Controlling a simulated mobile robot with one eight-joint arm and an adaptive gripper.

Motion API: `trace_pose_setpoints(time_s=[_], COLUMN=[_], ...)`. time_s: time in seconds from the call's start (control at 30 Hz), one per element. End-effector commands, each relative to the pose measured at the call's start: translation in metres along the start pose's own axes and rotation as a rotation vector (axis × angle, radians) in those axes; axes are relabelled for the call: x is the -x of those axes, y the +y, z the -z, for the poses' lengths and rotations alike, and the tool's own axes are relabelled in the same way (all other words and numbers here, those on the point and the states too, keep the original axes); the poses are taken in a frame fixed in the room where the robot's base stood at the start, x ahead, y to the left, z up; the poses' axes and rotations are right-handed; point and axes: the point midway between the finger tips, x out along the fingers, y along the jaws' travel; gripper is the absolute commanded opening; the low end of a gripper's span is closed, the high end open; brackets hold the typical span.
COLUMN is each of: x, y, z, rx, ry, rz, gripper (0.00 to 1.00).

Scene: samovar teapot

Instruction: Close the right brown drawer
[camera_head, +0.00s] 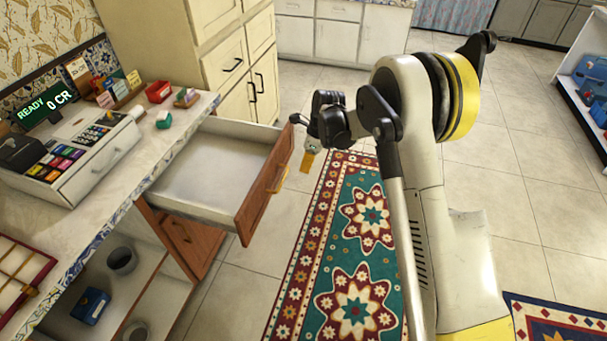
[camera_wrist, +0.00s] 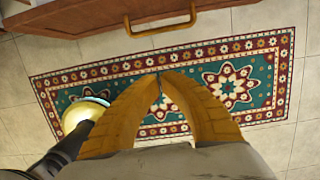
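The brown drawer (camera_head: 262,190) is pulled out from the counter, its pale inside empty. Its reddish-brown front faces right and carries a brass handle (camera_head: 280,178). In the wrist view the drawer front (camera_wrist: 90,14) runs along the top edge, with the handle (camera_wrist: 160,28) at top centre. My gripper (camera_head: 306,164) is just right of the drawer front, pointing down, apart from the handle in the picture. In the wrist view the orange fingers of my gripper (camera_wrist: 162,76) meet at their tips, with nothing held between them.
The counter (camera_head: 150,140) holds a cash register (camera_head: 80,155) and small items. Below the drawer are a brown cabinet door (camera_head: 185,240) and open shelves. A patterned rug (camera_head: 340,250) lies on the tiled floor. Cream cabinets (camera_head: 235,60) stand behind.

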Motion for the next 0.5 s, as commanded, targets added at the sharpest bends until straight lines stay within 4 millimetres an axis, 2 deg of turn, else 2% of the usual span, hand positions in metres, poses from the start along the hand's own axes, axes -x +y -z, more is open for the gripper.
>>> trace_pose_setpoints(time_s=[0.43, 0.5], x=[-0.095, -0.097], y=[0.000, 0.000], z=[0.001, -0.013], rx=[0.003, 0.005], ry=[0.000, 0.000], rz=[0.001, 0.001], gripper=[0.00, 0.00])
